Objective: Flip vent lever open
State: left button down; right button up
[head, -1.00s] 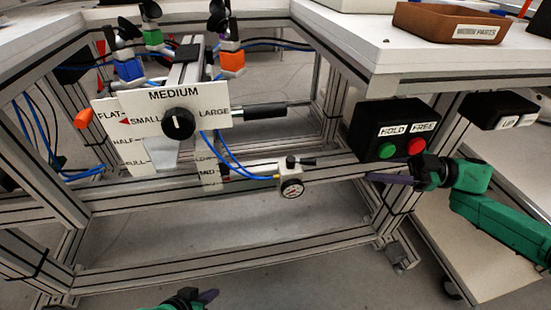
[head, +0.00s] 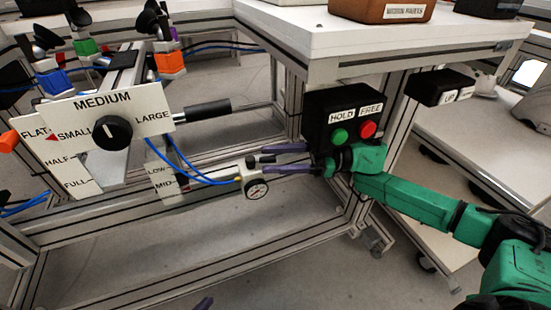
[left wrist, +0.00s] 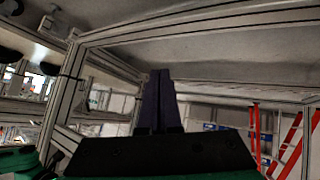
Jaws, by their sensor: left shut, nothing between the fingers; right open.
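A small white valve block (head: 246,173) with a round pressure gauge (head: 257,189) sits on the frame rail in the head view. A short black vent lever (head: 267,159) sticks out from its top, pointing right. My right gripper (head: 272,158) is open, with its two purple fingers pointing left at the valve. In the picture the lever lies between the fingertips; I cannot tell whether they touch it.
A black box with green HOLD and red FREE buttons (head: 345,117) sits just behind and above my right gripper. Blue hoses (head: 190,170) run left from the valve to the size panel (head: 150,112). Open floor lies below the rail.

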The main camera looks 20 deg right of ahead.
grip_shut()
jog(key=shift+r, duration=0.1)
jog(key=shift+w+r+n+g+p, duration=0.1)
jog(key=shift+w+n+g+p, duration=0.2)
jog(key=shift+n+g+p, duration=0.35)
pick_arm(q)
jog(key=a, duration=0.1)
jog(key=a+r+g+y, duration=0.1)
jog(key=s+a+r+g, duration=0.1)
jog(key=a, duration=0.1)
jog(key=shift+s+y+p, duration=0.1)
jog(key=shift+y+p, duration=0.2)
pick_arm(e)
jog(key=shift+w+d+f+n+g+y, duration=0.1)
jog(key=shift+f+n+g+y, duration=0.2)
jog(key=shift+g, duration=0.55)
jog(key=shift+r, duration=0.1)
pick_arm(q)
jog(key=shift+d, duration=0.1)
pick_arm(e)
grip_release()
